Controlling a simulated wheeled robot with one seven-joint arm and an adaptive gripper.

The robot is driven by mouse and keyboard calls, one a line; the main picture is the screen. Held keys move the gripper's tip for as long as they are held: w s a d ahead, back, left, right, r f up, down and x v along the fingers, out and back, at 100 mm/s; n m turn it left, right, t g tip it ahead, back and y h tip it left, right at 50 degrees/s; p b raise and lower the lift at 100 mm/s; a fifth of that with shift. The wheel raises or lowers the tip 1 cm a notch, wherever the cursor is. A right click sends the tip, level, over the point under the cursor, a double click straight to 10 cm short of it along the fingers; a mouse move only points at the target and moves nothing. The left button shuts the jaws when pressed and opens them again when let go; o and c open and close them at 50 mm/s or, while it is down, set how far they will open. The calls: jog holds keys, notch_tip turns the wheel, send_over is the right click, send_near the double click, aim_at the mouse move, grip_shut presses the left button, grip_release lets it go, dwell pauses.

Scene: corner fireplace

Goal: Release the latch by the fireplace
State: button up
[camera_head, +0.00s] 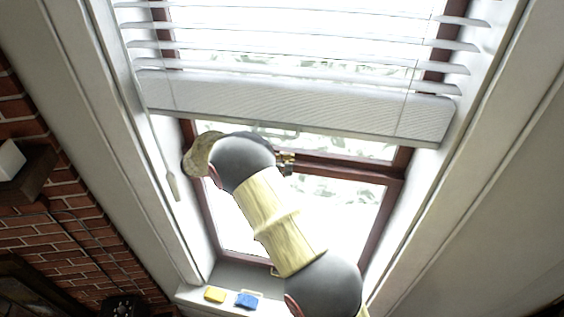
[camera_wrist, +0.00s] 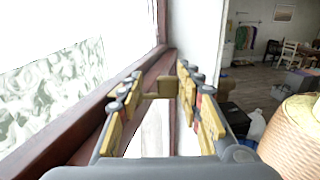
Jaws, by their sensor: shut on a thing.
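A brass-coloured latch (camera_wrist: 160,87) sits on the dark red-brown window frame (camera_wrist: 152,70), between my fingers in the wrist view. My gripper (camera_wrist: 158,84) is shut on it, with one yellow-and-grey finger on each side. In the head view my gripper (camera_head: 286,160) is at the window's middle crossbar, just below the blind, and my arm hides part of the window. The latch cannot be made out clearly there.
A white slatted blind (camera_head: 295,105) hangs over the upper window. The sill holds a yellow block (camera_head: 215,294) and a blue block (camera_head: 247,300). A brick wall (camera_head: 60,215) with a dark ledge (camera_head: 28,178) is at left. A wicker-like object (camera_wrist: 292,140) is close at right.

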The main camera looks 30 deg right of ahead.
jog(key=o, duration=1.1)
jog(key=shift+o, duration=0.5)
jog(key=b, duration=0.2)
jog(key=t+b, duration=0.1)
jog(key=b, duration=0.1)
jog(key=shift+s+d+f+n+h, duration=0.15)
jog(key=shift+f+n+h, duration=0.15)
jog(key=shift+n, duration=0.1)
